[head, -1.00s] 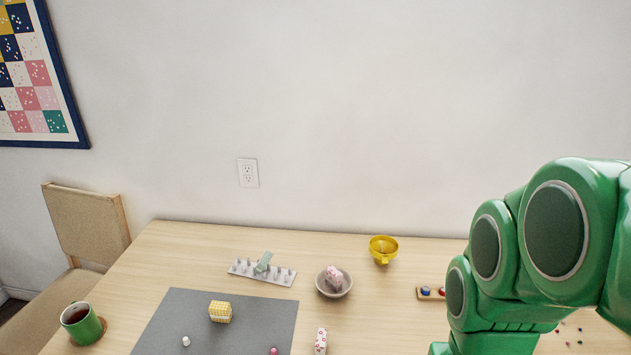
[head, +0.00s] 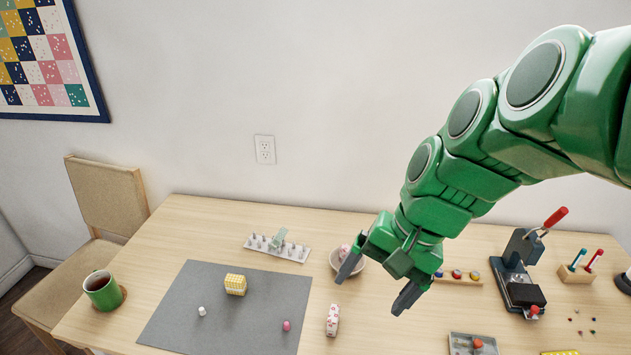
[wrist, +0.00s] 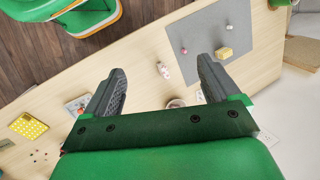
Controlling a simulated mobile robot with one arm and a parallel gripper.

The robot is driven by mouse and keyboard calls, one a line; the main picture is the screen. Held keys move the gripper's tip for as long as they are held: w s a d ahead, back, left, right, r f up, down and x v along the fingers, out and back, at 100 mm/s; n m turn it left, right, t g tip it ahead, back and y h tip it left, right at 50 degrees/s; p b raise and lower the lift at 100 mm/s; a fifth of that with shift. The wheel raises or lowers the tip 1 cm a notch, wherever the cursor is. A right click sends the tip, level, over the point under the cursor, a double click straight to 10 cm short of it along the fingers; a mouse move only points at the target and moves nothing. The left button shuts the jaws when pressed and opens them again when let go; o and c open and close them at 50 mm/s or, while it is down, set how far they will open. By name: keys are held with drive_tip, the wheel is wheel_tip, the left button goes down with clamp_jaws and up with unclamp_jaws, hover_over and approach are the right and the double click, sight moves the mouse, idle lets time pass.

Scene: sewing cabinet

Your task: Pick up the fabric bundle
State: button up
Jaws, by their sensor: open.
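Several things could be fabric bundles, and I cannot tell for certain which is meant. A yellow checked bundle (head: 235,284) sits on the grey mat (head: 180,325); it also shows in the wrist view (wrist: 225,52). A pink floral bundle (head: 345,250) sits in a small bowl (head: 335,261), partly hidden by my gripper. A white-and-pink floral piece (head: 332,320) lies on the table right of the mat. My gripper (head: 376,284) is open and empty above the table, in front of the bowl. In the wrist view the floral piece (wrist: 163,70) shows between the fingers.
A spool rack (head: 277,247) stands behind the mat. A green mug (head: 103,291) stands at the left. A black press with a red handle (head: 520,272), a stand with two upright tools (head: 577,273) and a grey tray (head: 472,344) are at the right. Small beads lie scattered there.

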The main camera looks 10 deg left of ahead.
drive_tip(key=w+a+r+m+y, duration=0.2)
drive_tip(key=w+a+m+y, duration=0.2)
drive_tip(key=w+a, duration=0.7)
drive_tip(key=m+t+y, duration=0.5)
drive_tip(key=m+t, duration=0.1)
drive_tip(key=m, duration=0.7)
hover_over(278, 238)
drive_tip(key=d, duration=0.4)
wheel_tip(278, 238, down, 3)
wheel_tip(278, 238, down, 30)
drive_tip(key=shift+d+f, duration=0.1)
drive_tip(key=shift+a+f, duration=0.2)
drive_tip(key=shift+f, duration=0.1)
drive_tip(key=shift+x, duration=1.05)
drive_tip(key=shift+w+x, duration=0.2)
drive_tip(key=shift+x, duration=0.7)
drive_tip(key=shift+w+x, duration=0.2)
drive_tip(key=shift+x, duration=0.7)
drive_tip(key=shift+w+a+f, duration=0.25)
drive_tip(key=shift+a+f, duration=0.05)
drive_tip(key=shift+a, duration=0.25)
